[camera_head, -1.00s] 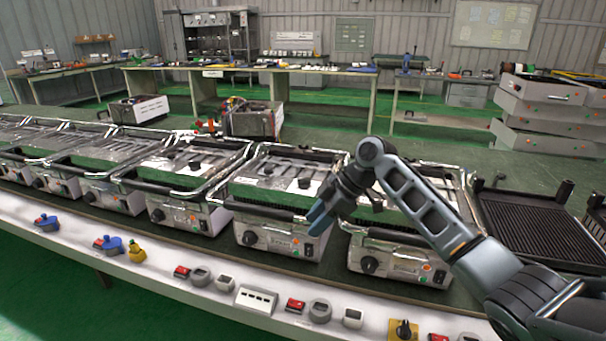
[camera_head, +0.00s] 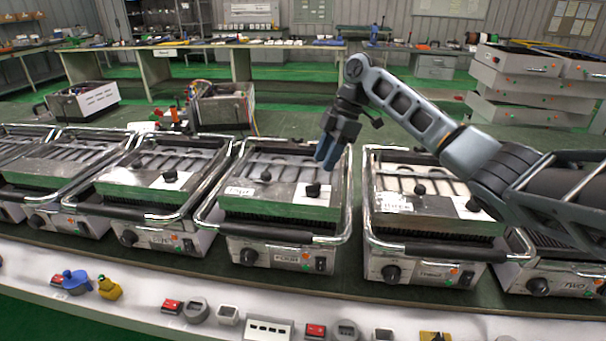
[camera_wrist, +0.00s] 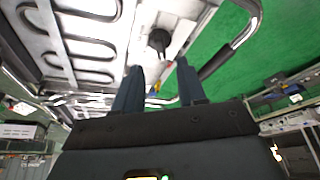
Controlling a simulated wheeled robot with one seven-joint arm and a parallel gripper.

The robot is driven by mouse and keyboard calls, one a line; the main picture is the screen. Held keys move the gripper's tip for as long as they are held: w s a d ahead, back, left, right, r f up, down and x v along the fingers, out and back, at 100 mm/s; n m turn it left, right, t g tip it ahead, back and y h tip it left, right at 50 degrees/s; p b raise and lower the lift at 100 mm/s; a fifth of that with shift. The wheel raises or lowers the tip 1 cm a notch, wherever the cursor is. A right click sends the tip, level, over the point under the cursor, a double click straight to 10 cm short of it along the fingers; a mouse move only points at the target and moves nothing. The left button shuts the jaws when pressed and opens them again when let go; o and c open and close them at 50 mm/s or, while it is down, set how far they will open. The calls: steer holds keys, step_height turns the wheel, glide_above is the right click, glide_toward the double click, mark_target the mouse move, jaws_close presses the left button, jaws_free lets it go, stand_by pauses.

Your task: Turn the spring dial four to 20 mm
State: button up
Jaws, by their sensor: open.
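The grill marked FOUR (camera_head: 292,256) stands in the middle of the head view. Two black knobs show on its lid: a front-right knob (camera_head: 314,190) on a pale plate and another knob (camera_head: 266,176) further left. I cannot tell for certain which part is the spring dial. A small pale label (camera_head: 240,190) lies on the lid's left; its text is too small to read surely. My gripper (camera_head: 328,154) is open and empty, pointing down above the front-right knob and apart from it. In the wrist view a black knob (camera_wrist: 159,40) shows beyond my two dark blue fingertips (camera_wrist: 160,78).
Similar grills stand in a row on both sides, including the right neighbour (camera_head: 425,270). Raised chrome handle bars frame their lids. A white front ledge carries red switches, grey dials and a yellow knob (camera_head: 110,288). A workbench (camera_head: 200,60) stands behind.

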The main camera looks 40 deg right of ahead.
mark_target(314, 184)
steer(key=p+x, duration=0.1)
steer(key=x, duration=0.6)
steer(key=shift+a+f, duration=0.15)
steer(key=shift+f, duration=0.05)
jaws_close()
